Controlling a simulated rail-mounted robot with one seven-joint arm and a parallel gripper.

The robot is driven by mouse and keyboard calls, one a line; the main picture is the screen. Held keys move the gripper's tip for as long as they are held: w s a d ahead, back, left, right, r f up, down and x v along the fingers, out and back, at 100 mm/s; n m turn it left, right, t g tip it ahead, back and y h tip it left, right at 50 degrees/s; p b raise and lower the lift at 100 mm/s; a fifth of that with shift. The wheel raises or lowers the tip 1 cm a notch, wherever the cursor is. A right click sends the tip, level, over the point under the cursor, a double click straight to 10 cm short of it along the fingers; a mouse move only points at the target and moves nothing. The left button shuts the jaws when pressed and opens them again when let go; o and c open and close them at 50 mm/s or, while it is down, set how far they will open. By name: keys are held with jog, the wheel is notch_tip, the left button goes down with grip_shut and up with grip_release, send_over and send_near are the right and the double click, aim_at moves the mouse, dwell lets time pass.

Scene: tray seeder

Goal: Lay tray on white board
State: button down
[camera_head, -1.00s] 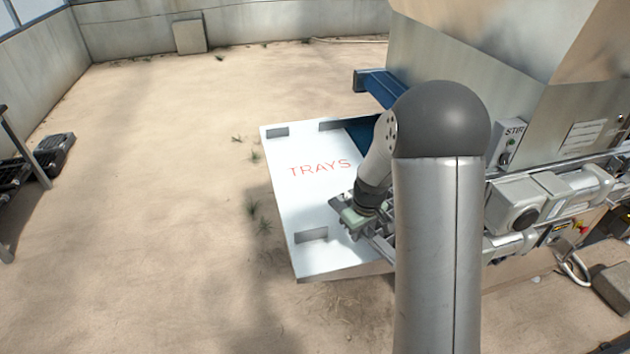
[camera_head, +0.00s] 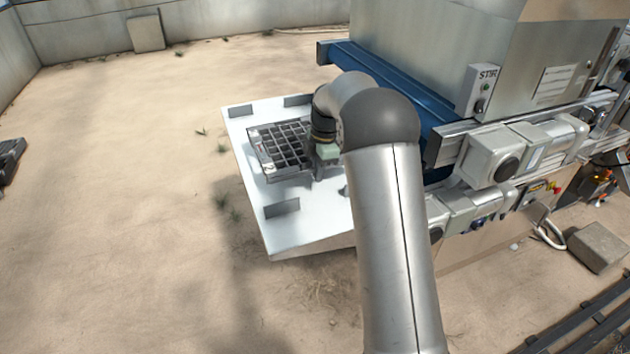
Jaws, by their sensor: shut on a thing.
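The black seed tray (camera_head: 284,146), with a grid of cells and a pale strip on its left side, is over the middle of the white board (camera_head: 247,205). It covers the board's red lettering. My gripper (camera_head: 318,168) is shut on the tray's right side. The gripper's fingertips are partly hidden by my wrist and arm. The tray looks roughly level. I cannot tell whether it touches the board or hangs just above it.
Grey blocks stand near the board's edges, one at the front left (camera_head: 281,208) and one at the back (camera_head: 298,100). The blue rail (camera_head: 390,85) and the grey machine (camera_head: 440,45) stand close on the right. Sandy ground on the left is open.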

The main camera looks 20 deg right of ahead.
aim_at(317, 195)
jog(key=shift+f, duration=2.5)
jog(key=c, duration=1.6)
grip_release()
